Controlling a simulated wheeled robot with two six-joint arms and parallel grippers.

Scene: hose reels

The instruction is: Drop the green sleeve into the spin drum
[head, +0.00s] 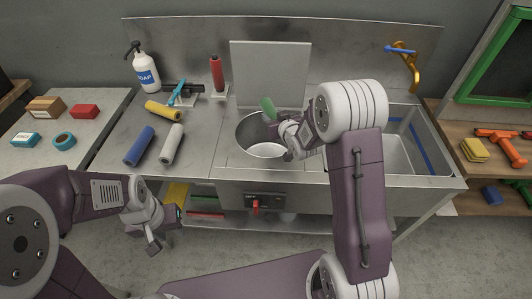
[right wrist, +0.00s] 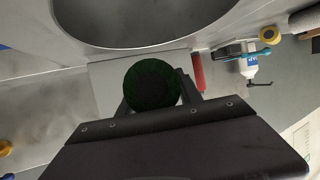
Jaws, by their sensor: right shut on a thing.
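The green sleeve (head: 267,107) is held by my right gripper (head: 277,122), up near the back-left rim of the spin drum (head: 244,137). In the right wrist view its round dark green end (right wrist: 152,82) sits between the two fingers. The drum is a round steel opening in the counter with a pale bottom; my right gripper and wrist hide part of its right side. The drum's rim shows in the right wrist view (right wrist: 130,44). My left gripper (head: 158,222) hangs in front of the counter, away from the sleeve; its finger opening is unclear.
A square lid (head: 270,70) stands upright behind the drum. Blue (head: 140,145), grey (head: 172,143) and yellow (head: 163,110) rolls lie on the left counter. A soap bottle (head: 145,68) and red bottle (head: 217,73) stand behind. A sink (head: 385,150) lies right, under a gold tap (head: 411,70).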

